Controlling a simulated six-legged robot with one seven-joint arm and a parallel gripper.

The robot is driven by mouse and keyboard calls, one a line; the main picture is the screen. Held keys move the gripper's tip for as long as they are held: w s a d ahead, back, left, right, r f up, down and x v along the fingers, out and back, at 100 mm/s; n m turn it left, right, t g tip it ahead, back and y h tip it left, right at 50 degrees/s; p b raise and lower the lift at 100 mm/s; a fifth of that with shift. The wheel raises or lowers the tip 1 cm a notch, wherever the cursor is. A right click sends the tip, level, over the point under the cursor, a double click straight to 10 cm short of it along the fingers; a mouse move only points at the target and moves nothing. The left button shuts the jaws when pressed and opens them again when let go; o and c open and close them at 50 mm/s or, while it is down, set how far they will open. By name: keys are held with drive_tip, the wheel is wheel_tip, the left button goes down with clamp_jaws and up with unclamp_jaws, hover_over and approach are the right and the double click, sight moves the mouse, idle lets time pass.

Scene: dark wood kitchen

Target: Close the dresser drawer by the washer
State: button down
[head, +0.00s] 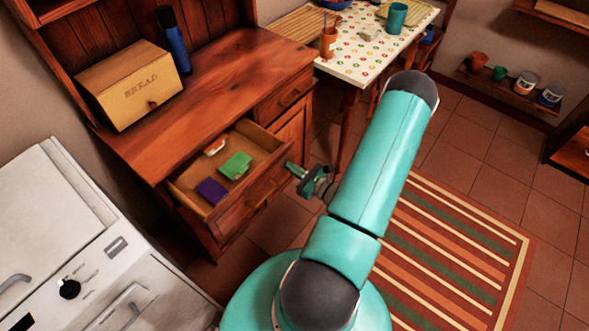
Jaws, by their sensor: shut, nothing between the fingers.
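The dresser (200,108) is reddish-brown wood, and one of its drawers (258,158) stands pulled out. Its inside shows a green item (236,165), a purple item (211,191) and a small pale item (215,147). A brass-coloured handle (264,199) shows at the drawer's front side. The white washer (65,245) stands at the lower left, beside the dresser. My gripper (292,168) is shut and empty, close to the right end of the drawer front. I cannot tell whether it touches the drawer.
A bread box (132,84) and a dark blue bottle (173,42) stand on the dresser top. A table with a dotted cloth (352,62) holds cups at the back. A striped rug (455,250) lies on the open tiled floor at right.

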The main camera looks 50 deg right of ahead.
sight(247, 146)
drive_tip(key=w, duration=2)
drive_tip(key=shift+w+a, duration=0.2)
drive_tip(key=shift+a, duration=0.1)
drive_tip(key=shift+w+r, duration=0.15)
drive_tip(key=shift+w, duration=0.15)
